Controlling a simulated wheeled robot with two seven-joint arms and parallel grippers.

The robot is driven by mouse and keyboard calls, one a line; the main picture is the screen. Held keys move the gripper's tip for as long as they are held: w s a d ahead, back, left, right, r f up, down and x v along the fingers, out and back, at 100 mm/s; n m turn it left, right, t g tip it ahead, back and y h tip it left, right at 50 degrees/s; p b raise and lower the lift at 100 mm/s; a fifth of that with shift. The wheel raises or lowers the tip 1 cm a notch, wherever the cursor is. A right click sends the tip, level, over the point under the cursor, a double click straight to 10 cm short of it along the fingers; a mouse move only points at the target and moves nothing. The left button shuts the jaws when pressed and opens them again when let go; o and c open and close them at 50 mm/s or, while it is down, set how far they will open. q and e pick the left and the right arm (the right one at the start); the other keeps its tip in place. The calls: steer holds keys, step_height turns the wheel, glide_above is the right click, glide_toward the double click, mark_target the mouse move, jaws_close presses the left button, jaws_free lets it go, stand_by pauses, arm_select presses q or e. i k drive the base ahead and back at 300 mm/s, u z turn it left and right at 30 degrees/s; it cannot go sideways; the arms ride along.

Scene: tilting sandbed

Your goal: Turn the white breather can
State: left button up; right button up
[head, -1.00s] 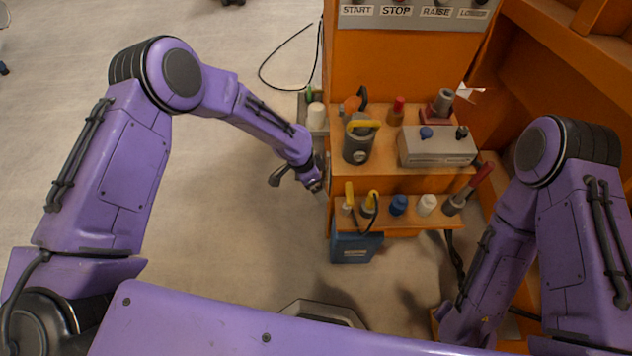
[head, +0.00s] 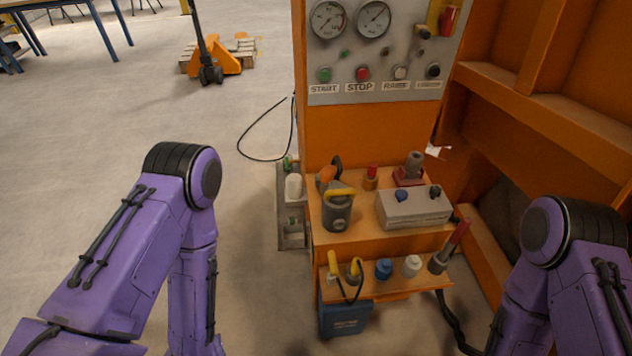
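A white can (head: 293,186) stands upright on a narrow grey side shelf at the left of the orange machine. A smaller white capped piece (head: 412,265) stands in the front row of the lower ledge, between a blue one and a dark-red-handled tool. I cannot tell from the picture alone which of the two is the breather can. Both of my arms run out of the bottom of the view, so neither gripper is visible. Nothing of mine touches either white piece.
The orange machine has a panel (head: 385,50) with gauges and buttons. Its upper ledge holds a grey canister (head: 337,210) and a grey box (head: 414,208). A blue container (head: 344,318) is below. A black cable (head: 262,158) curls on the floor. The floor at left is open.

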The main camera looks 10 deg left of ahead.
mark_target(294, 183)
steer(key=z, duration=1.35)
steer(key=k, duration=0.15)
steer(key=u, duration=0.95)
steer(key=i, duration=0.45)
steer(key=z, duration=0.05)
